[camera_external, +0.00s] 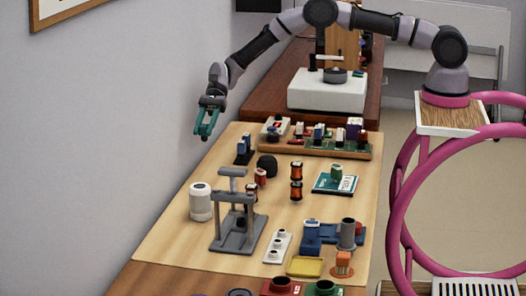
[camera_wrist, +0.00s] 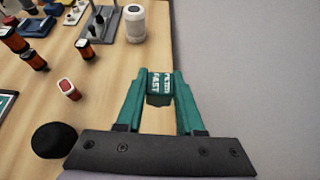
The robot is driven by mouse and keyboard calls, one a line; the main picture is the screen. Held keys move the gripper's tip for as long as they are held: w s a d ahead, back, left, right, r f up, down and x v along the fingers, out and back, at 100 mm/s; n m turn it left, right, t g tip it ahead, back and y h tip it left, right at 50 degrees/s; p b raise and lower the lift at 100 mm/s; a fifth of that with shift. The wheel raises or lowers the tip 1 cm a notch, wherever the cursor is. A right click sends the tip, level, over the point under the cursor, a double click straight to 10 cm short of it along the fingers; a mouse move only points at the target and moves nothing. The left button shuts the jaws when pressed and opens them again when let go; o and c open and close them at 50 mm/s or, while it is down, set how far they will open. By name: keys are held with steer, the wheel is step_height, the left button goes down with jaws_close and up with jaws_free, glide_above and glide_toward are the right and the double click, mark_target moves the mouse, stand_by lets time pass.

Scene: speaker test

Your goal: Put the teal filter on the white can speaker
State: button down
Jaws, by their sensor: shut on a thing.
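The teal filter (camera_wrist: 159,84) has white lettering and a dark lower part. It is held between the teal fingers of my gripper (camera_wrist: 160,77), which is shut on it. In the external view my gripper (camera_external: 205,126) is in the air near the wall, above the table's far left edge; the filter is hard to tell from the fingers there. The white can speaker (camera_external: 200,204) stands upright on the table's left side, nearer the camera and well below my gripper. Its grey top is bare. It also shows at the top of the wrist view (camera_wrist: 135,24), apart from the filter.
A grey press-like stand (camera_external: 238,228) is just right of the speaker. A black round thing (camera_external: 267,165), red-black spools (camera_external: 296,182) and a teal board (camera_external: 334,184) stand farther right. A loaded wooden tray (camera_external: 315,151) lies behind. The wall runs close along the left.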

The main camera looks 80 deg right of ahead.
steer(key=s+a+r+m+t, duration=0.1)
steer(key=a+r, duration=0.1)
steer(key=a, duration=0.5)
steer(key=a+r+m+t, duration=0.1)
steer(key=a+r, duration=0.2)
steer(key=a, duration=0.4)
step_height(320, 180, up, 3)
steer(key=m+t+h, duration=0.1)
steer(key=m+t, duration=0.1)
glide_above(199, 186)
step_height(199, 186, down, 6)
steer(key=shift+s+a+r, duration=0.1)
steer(key=shift+r, duration=0.05)
steer(key=shift+f, duration=2.05)
steer(key=shift+f, duration=0.15)
steer(key=c, duration=0.5)
jaws_free()
